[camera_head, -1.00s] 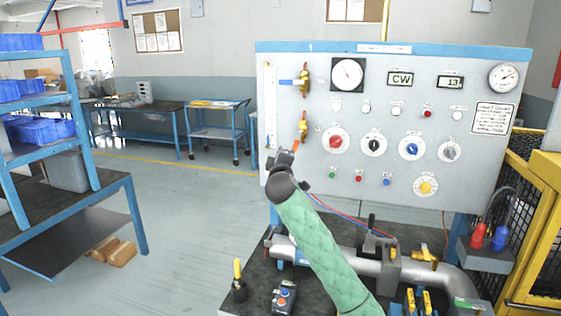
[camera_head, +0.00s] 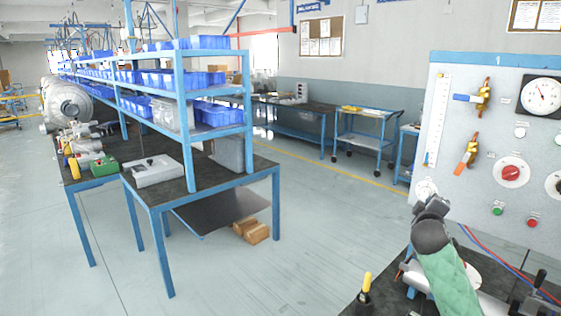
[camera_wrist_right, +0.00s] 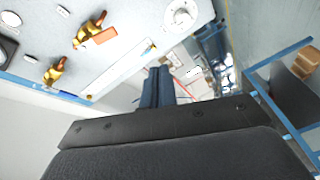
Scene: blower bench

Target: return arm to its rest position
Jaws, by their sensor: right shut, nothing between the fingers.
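My right arm (camera_head: 448,275), in a green quilted sleeve, rises from the lower right in the head view. My right gripper (camera_head: 427,190) is in front of the lower left part of the white control panel (camera_head: 455,195). In the right wrist view its dark fingers (camera_wrist_right: 157,85) are together with nothing between them. The orange-handled valve (camera_head: 467,155) and the blue-handled valve (camera_head: 482,97) are on the panel above the gripper, and the gripper is apart from both. My left gripper is not in view.
A blue-framed shelf bench (camera_head: 150,205) with blue bins (camera_head: 217,113) stands at the left. A blue cart (camera_head: 362,139) stands behind. A dark bench with a yellow-handled tool (camera_head: 365,295) is at the lower right. The floor (camera_head: 310,220) between is clear.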

